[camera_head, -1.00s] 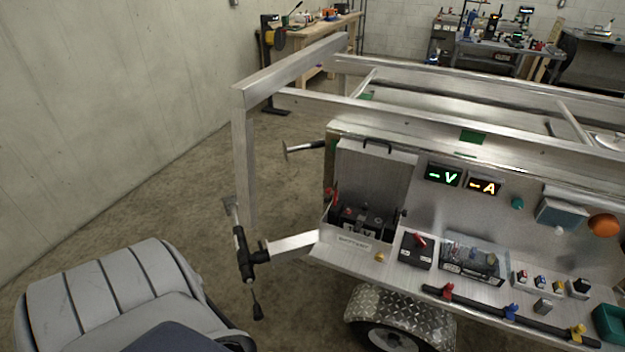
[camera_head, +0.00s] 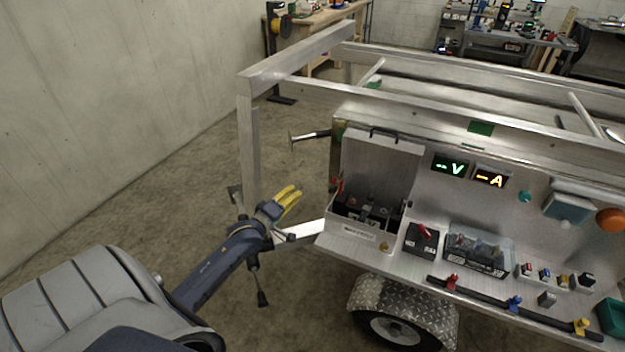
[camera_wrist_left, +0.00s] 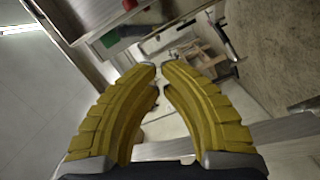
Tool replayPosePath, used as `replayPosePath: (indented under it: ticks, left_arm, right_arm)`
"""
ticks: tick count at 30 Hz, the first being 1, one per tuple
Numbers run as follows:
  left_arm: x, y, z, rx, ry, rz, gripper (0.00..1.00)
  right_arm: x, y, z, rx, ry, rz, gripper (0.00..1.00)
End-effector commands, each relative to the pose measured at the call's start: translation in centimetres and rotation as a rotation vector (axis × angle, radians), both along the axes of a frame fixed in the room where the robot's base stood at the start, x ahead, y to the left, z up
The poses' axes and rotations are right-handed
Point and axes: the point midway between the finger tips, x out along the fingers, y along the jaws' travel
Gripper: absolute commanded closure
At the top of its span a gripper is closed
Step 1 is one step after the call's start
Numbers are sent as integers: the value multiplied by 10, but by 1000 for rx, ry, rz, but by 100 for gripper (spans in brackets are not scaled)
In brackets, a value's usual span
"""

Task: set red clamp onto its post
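A small red clamp-like part (camera_head: 338,185) shows at the left edge of the open battery box (camera_head: 352,240). Inside the box sits a dark battery (camera_head: 372,212); its posts are too small to make out clearly. My left gripper (camera_head: 297,194) is left of the box, in front of the trailer's upright, with its yellow fingers pointing up and right. In the left wrist view, the yellow fingertips (camera_wrist_left: 158,66) are close together with a narrow gap and nothing between them. A small red patch (camera_wrist_left: 129,4) shows at the top there; I cannot tell what it is. My right gripper is out of view.
The aluminium frame upright (camera_head: 248,150) and a handle (camera_head: 308,136) are near my left arm. Right of the box are a black box with a red top (camera_head: 421,240), a clear-covered block (camera_head: 478,254) and a dark bar (camera_head: 485,302) with coloured clips.

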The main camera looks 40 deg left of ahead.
Motion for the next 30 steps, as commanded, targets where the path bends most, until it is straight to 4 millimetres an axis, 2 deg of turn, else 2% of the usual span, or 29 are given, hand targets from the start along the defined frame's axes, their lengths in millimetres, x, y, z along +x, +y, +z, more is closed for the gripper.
replayPosePath:
  ticks: [3,9,25,30]
  left_arm:
    - [1,-8,15,-137,-34,-10,100]
    - [1,-8,15,-266,-40,-7,100]
    - [1,-8,14,-301,-39,-6,100]
    - [10,-7,14,-301,-41,-6,100]
  right_arm:
    - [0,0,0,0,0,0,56]
    - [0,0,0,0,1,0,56]
    - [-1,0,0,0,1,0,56]
    - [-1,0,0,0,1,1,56]
